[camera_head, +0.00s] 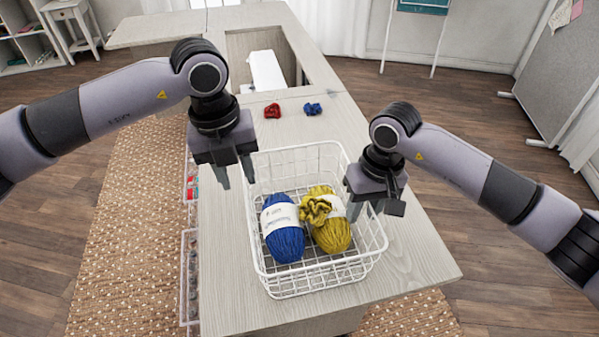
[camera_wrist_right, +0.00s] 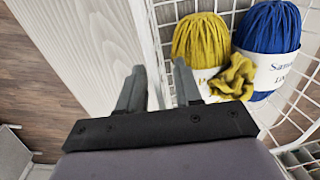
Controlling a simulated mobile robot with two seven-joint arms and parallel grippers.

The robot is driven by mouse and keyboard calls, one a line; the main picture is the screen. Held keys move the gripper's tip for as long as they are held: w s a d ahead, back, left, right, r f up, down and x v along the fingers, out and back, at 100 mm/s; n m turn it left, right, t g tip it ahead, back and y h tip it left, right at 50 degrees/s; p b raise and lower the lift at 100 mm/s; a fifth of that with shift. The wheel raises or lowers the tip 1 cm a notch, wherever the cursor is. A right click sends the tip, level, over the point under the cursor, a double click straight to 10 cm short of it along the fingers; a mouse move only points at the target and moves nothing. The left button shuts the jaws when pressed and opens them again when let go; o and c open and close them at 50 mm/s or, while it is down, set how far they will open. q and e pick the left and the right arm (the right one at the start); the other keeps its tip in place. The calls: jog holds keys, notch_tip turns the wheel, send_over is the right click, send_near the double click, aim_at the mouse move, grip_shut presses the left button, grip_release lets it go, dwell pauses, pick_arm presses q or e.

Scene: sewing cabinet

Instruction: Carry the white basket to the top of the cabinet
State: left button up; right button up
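The white wire basket (camera_head: 375,262) sits on the pale wooden cabinet top (camera_head: 420,265). It holds a blue yarn ball (camera_head: 285,243) and a yellow yarn ball (camera_head: 333,235), with a crumpled yellow piece (camera_head: 315,209) on top. My left gripper (camera_head: 235,175) is open at the basket's left rim. My right gripper (camera_head: 365,206) is open at the right rim. In the right wrist view, the basket's side (camera_wrist_right: 152,45) runs between the open fingers of my right gripper (camera_wrist_right: 158,85). I cannot tell whether any finger touches the wire.
A red bundle (camera_head: 272,110) and a small blue bundle (camera_head: 312,108) lie on the top behind the basket. Farther back is a recess with a white object (camera_head: 266,70). The top is clear right of and in front of the basket.

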jog(key=shift+r, duration=0.2)
pick_arm(q)
notch_tip(320, 180, up, 2)
jog(key=shift+a+r, duration=0.1)
jog(key=shift+r, duration=0.1)
pick_arm(e)
notch_tip(320, 180, up, 12)
jog(key=d, duration=0.1)
jog(key=shift+f, duration=0.2)
jog(key=shift+w, duration=0.1)
